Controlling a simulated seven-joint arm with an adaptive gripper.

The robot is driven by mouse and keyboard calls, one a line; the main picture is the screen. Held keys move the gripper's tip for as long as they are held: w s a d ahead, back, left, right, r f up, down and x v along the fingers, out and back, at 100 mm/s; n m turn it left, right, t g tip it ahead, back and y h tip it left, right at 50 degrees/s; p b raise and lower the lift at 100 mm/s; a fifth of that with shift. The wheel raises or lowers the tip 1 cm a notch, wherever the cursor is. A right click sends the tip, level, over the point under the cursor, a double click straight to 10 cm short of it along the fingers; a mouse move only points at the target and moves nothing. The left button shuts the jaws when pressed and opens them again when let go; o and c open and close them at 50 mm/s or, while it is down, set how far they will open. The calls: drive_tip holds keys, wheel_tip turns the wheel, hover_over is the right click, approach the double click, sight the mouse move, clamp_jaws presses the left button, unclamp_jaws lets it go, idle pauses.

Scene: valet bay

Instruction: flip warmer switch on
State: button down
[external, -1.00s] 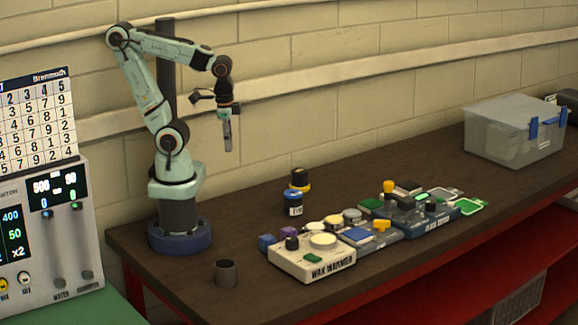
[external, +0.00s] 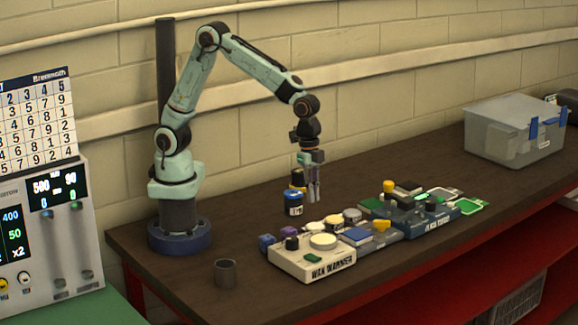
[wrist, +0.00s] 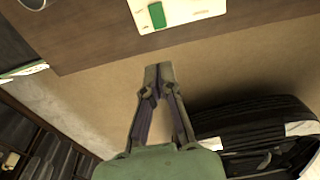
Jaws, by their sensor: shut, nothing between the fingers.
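The wax warmer (external: 284,268) is a cream box with lettering on its front, near the front edge of the bench. A green switch (external: 312,258) sits on its top by the front edge; I cannot tell its position. In the wrist view the warmer (wrist: 205,8) is cut off at the top, with the green switch (wrist: 156,16) on it. My gripper (external: 314,198) points down in the air above and behind the warmer, apart from it. In the wrist view my gripper (wrist: 157,72) is shut and empty.
A blue-lidded jar (external: 294,207) stands just left of my gripper. More control boxes (external: 437,217) sit right of the warmer. A dark cup (external: 225,273) stands to the left and a clear bin (external: 497,143) at the far right. The bench's left front is mostly bare.

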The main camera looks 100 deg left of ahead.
sight(314, 259)
drive_tip(key=shift+f, duration=0.1)
drive_tip(key=f, duration=0.9)
drive_tip(key=w+d+f, duration=0.1)
drive_tip(key=f, duration=0.3)
drive_tip(key=shift+w+f, duration=0.1)
drive_tip(key=shift+f, duration=0.25)
drive_tip(key=shift+d+f, duration=0.1)
drive_tip(key=shift+f, duration=0.15)
drive_tip(key=shift+s+a+r, duration=0.35)
drive_tip(key=shift+s+a, duration=0.1)
drive_tip(key=shift+a, duration=0.05)
wheel_tip(314, 259, up, 14)
drive_tip(key=w+d, duration=0.1)
idle(0.5)
